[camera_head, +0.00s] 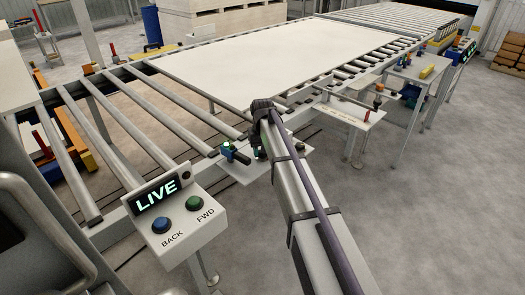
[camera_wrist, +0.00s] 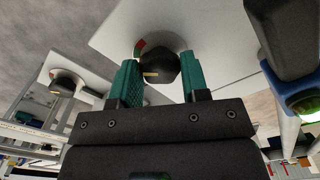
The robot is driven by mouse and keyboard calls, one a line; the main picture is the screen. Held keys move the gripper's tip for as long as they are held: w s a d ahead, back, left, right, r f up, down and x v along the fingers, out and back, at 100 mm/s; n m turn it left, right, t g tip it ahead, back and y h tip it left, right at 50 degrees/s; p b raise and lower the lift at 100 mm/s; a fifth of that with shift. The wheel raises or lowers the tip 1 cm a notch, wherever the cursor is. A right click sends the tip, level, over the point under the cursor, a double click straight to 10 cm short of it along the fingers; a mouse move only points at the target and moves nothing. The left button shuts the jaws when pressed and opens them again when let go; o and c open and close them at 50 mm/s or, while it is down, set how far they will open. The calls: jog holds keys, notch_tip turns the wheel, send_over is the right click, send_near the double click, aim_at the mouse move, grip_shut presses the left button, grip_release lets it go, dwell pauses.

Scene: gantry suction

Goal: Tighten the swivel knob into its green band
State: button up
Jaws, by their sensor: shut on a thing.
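In the wrist view the swivel knob (camera_wrist: 158,68) is dark and rounded, with a pale pointer mark on its face. It sits on a light plate (camera_wrist: 110,38). A red and green band (camera_wrist: 140,47) shows at its upper left edge; the rest of the band is hidden by the knob. My gripper (camera_wrist: 158,75) has a green finger on each side of the knob and is shut on it. In the head view my gripper (camera_head: 258,150) is small at the conveyor's near edge, and my arm hides the knob.
A blue device with a green-lit end (camera_head: 235,152) stands close left of my gripper. A LIVE control box (camera_head: 178,222) with blue and green buttons is at the near left. A white sheet (camera_head: 270,62) lies on the rollers. Another dark knob (camera_wrist: 66,82) shows left in the wrist view.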

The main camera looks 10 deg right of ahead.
jog(key=o, duration=0.9)
notch_tip(320, 180, up, 11)
jog(key=p, duration=1.1)
jog(key=shift+f, duration=0.1)
